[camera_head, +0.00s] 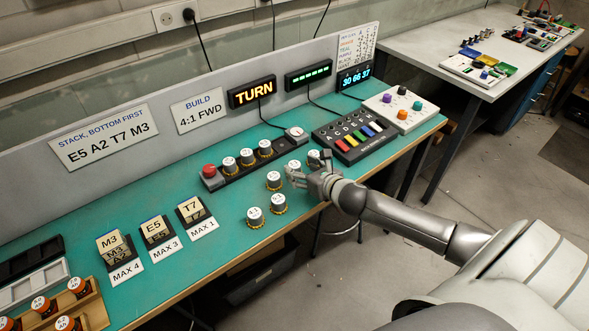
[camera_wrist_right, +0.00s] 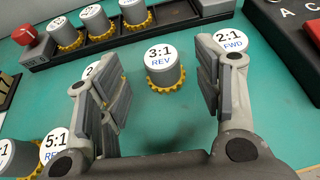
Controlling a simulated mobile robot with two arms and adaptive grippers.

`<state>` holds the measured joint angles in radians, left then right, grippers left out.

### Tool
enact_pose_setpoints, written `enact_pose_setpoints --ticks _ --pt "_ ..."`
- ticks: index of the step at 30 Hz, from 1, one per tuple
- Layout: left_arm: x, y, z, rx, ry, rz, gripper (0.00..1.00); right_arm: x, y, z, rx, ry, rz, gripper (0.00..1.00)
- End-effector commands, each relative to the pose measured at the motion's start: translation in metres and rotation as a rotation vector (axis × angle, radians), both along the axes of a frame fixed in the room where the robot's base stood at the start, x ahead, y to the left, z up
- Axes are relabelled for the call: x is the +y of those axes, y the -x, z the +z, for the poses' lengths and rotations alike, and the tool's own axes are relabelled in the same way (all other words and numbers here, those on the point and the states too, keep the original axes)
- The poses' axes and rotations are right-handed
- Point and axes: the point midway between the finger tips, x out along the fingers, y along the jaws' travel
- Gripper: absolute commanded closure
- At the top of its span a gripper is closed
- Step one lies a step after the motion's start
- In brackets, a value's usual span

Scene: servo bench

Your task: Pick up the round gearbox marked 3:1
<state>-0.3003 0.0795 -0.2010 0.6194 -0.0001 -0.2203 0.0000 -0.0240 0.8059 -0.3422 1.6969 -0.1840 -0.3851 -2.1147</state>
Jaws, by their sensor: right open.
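The round grey gearbox marked 3:1 REV (camera_wrist_right: 164,68) stands upright on the green bench top, with a yellow toothed rim at its base. In the right wrist view it sits ahead of my right gripper (camera_wrist_right: 160,95), in the gap between the two open fingers, and the gripper holds nothing. In the head view my right gripper (camera_head: 303,174) is low over the bench, and a gearbox there (camera_head: 294,165), apparently the 3:1 one, is partly hidden by its fingers. My left gripper is out of view.
A 2:1 FWD gearbox (camera_wrist_right: 232,48) stands close by the right finger. A 5:1 REV gearbox (camera_wrist_right: 54,145) and another (camera_wrist_right: 92,70) are by the left finger. A black rack (camera_head: 236,173) with several gearboxes and a keypad (camera_head: 352,138) are nearby.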

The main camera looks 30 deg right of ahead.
Motion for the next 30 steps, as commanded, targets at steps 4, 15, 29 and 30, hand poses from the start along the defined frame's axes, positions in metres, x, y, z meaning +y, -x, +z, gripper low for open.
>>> enact_pose_setpoints --ticks 4,15,29,30 --pt "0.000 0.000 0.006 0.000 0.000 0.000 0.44 0.000 -0.014 -0.004 -0.001 -0.005 -0.003 0.40" --pt "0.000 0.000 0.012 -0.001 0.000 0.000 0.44 -0.001 -0.045 -0.019 0.000 -0.003 -0.001 0.40" --pt "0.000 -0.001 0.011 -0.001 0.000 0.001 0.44 -0.001 -0.045 -0.020 0.000 -0.002 0.000 0.67" --pt "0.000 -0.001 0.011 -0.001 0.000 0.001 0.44 -0.001 -0.045 -0.020 0.001 -0.002 0.000 0.72"
